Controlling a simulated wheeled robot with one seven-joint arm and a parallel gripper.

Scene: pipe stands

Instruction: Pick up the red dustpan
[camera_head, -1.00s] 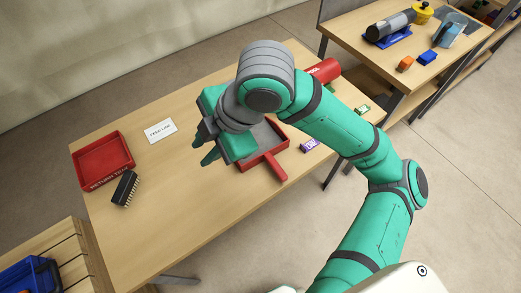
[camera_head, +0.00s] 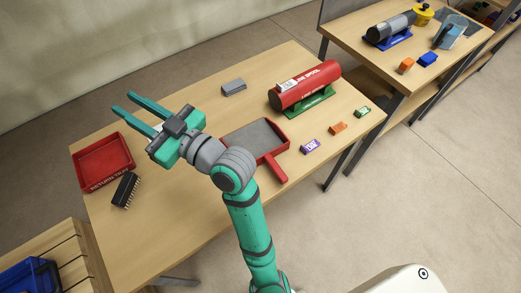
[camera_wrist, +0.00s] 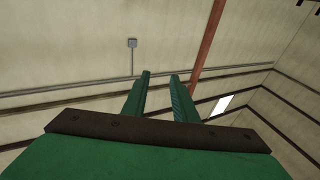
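The red dustpan (camera_head: 276,168) lies on the wooden table in the head view. Its pan has a grey inside, and its handle points toward the lower right. My arm covers part of the pan's left side. My gripper (camera_head: 124,104) is to the upper left of the dustpan, apart from it, raised over the table's far left part. Its two fingers are spread with nothing between them. In the wrist view the open fingers (camera_wrist: 161,86) point at the wall, and no dustpan shows there.
A red tray (camera_head: 103,162) and black brush (camera_head: 125,190) lie at the table's left. A red pipe (camera_head: 306,86) on a green stand is behind the dustpan. Small purple (camera_head: 310,146), orange (camera_head: 338,128) and green (camera_head: 362,111) blocks lie to its right. A grey block (camera_head: 233,87) lies farther back.

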